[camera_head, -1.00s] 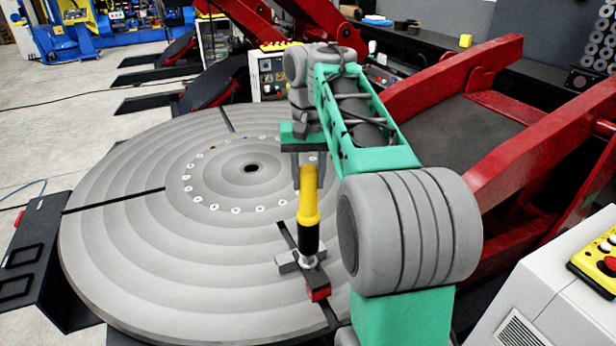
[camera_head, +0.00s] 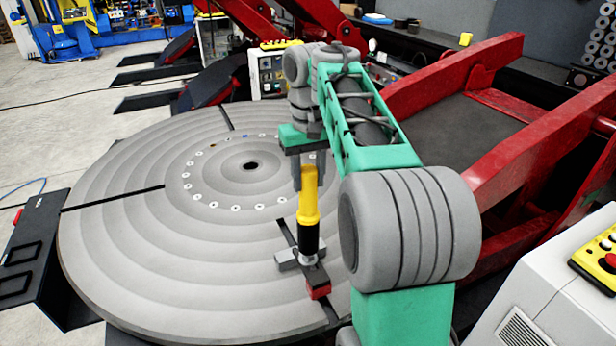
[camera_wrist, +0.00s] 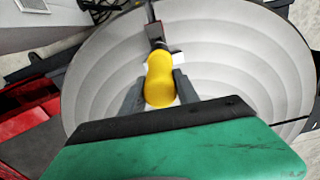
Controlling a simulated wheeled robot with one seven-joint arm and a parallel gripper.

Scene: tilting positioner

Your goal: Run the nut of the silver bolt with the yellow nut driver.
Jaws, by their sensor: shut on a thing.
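The yellow nut driver (camera_head: 309,200) stands upright in the head view, its black lower end on the clamp block (camera_head: 289,258) at the near part of the round table. A red piece (camera_head: 318,284) sits at the clamp's front end. My gripper (camera_head: 308,168) is shut on the top of the yellow handle from above. In the wrist view the yellow handle (camera_wrist: 160,80) lies between my two grey fingers. The silver bolt and its nut are hidden under the driver.
The large grey round table (camera_head: 150,250) has slots and a ring of small holes. A red frame (camera_head: 540,130) stands to the right. A white cabinet (camera_head: 550,300) with a yellow button panel (camera_head: 600,262) is at the near right. The table's left side is clear.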

